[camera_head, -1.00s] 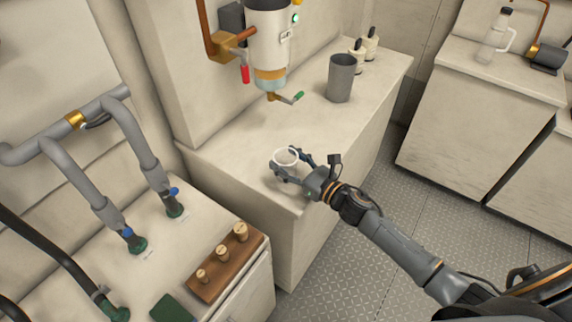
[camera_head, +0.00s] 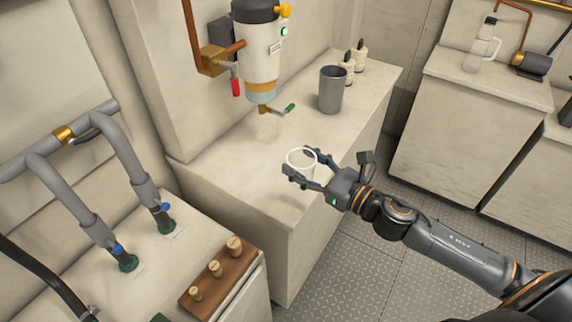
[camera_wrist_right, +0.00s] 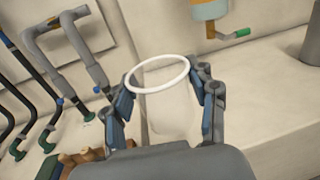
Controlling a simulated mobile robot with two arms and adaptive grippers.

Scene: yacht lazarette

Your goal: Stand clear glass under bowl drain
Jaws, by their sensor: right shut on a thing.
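The clear glass (camera_head: 301,164) shows mainly as a white rim. My right gripper (camera_head: 303,172) is shut on it, with fingers on both sides, over the front part of the counter. In the right wrist view the glass rim (camera_wrist_right: 158,74) lies between the fingers (camera_wrist_right: 160,95), and the glass looks upright. I cannot tell whether its base touches the counter. The bowl (camera_head: 260,88) is the clear lower part of the wall-mounted filter. Its drain (camera_head: 265,109), with a green lever, points down behind and left of the glass. My left gripper is not in view.
The counter (camera_head: 240,150) under the drain is clear. A wooden rack with pegs (camera_head: 218,277) sits on the lower left unit.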

